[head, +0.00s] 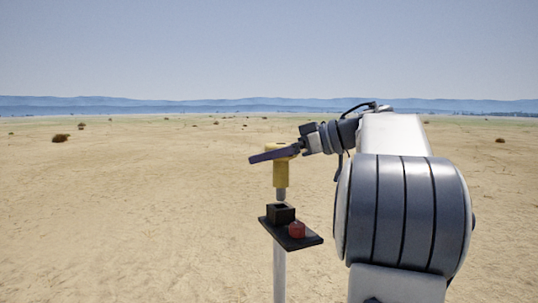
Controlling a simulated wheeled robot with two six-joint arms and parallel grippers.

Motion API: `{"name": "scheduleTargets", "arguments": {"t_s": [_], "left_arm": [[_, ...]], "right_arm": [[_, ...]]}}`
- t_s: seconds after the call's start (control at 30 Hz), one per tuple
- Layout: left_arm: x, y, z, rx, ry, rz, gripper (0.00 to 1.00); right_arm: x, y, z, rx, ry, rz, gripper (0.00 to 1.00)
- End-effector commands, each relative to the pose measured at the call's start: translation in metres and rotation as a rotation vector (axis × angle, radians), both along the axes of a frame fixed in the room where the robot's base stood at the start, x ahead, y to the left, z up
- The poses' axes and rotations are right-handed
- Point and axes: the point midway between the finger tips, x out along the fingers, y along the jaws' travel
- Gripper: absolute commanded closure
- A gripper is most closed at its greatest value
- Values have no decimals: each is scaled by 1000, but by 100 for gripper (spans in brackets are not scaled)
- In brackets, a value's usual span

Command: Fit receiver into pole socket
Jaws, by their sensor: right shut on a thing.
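The receiver (280,175) is a yellow upright body with a short grey stem at its lower end. My right gripper (272,154) is shut on its upper part, with a dark flat finger reaching left across it. The socket (281,215) is a black box with an opening in its top, on a dark plate on the pole (280,275). The stem's end shows right above or at the socket's opening; I cannot tell whether it is inside. My left gripper is not in view.
The dark plate (312,239) also carries a small red part (296,230) just right of the socket. My right arm fills the right side of the view. Open sandy ground with scattered shrubs (61,138) lies all around.

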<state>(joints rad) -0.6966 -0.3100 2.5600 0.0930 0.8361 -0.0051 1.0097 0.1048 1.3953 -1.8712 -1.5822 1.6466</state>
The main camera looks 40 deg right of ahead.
Motion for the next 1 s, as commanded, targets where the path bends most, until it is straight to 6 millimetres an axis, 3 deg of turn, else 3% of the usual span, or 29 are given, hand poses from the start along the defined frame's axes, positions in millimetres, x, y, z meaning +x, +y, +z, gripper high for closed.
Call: {"name": "scheduleTargets", "arguments": {"t_s": [1.0], "left_arm": [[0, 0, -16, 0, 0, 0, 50]], "right_arm": [[0, 0, -24, 0, -1, 0, 90]]}}
